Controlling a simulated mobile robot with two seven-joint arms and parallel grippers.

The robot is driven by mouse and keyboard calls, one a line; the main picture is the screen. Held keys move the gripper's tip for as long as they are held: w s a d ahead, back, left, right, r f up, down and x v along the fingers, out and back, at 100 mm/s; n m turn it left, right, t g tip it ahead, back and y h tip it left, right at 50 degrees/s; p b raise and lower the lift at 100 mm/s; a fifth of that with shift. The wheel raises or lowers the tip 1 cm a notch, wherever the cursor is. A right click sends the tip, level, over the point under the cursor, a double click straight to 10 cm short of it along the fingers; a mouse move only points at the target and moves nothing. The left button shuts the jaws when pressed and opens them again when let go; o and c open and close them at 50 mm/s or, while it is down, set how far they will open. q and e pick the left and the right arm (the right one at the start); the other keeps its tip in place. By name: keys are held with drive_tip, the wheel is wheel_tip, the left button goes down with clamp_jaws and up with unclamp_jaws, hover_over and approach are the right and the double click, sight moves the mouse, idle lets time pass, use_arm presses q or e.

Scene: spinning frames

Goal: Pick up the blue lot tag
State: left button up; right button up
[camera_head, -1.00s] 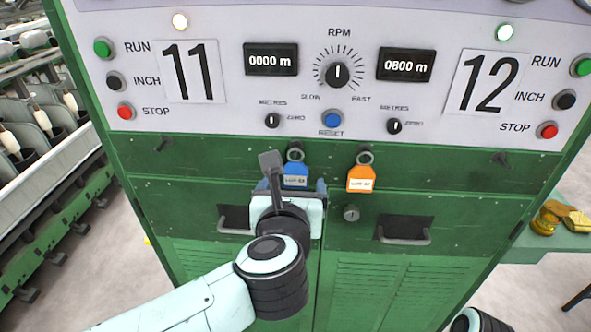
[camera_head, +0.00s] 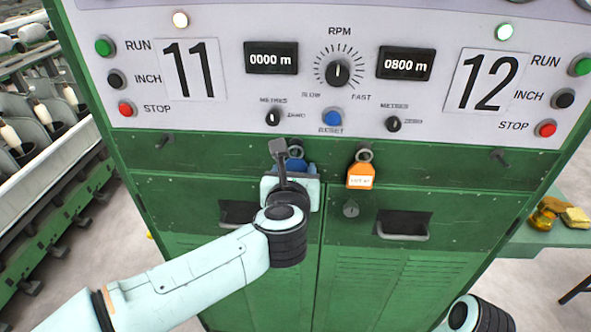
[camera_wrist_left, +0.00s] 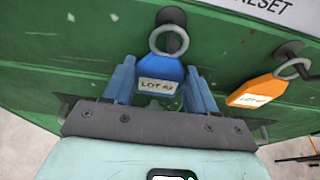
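The blue lot tag (camera_wrist_left: 158,72) hangs by a ring from a peg on the green cabinet front. In the head view only part of the blue lot tag (camera_head: 297,166) shows above my left gripper (camera_head: 292,172). In the left wrist view the blue fingers of my left gripper (camera_wrist_left: 160,85) are apart, one on each side of the tag's lower part, with the tag between them. I see small gaps rather than a clear grip. My right gripper is not in view; part of an arm of mine shows at the bottom right.
An orange tag (camera_head: 361,176) hangs from a peg to the right. Below are two recessed handles, the right one (camera_head: 403,226) clear. The control panel (camera_head: 225,110) with knobs and buttons is above. A green table (camera_head: 552,238) with yellow items stands at right.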

use_arm(q)
drive_tip(key=c, duration=0.4)
drive_tip(key=shift+c, duration=0.2)
drive_tip(key=shift+r, duration=0.1)
drive_tip(key=shift+r, duration=0.25)
drive_tip(key=s+b, duration=0.3)
drive_tip(key=s, duration=1.5)
drive_tip(key=shift+a+r+b, duration=0.2)
drive_tip(key=shift+r+b, duration=0.15)
drive_tip(key=shift+r, duration=0.05)
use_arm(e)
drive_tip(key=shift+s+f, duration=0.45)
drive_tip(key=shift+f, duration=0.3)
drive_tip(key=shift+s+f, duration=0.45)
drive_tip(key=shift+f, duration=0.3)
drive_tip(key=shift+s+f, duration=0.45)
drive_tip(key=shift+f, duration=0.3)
use_arm(q)
drive_tip(key=shift+r, duration=0.15)
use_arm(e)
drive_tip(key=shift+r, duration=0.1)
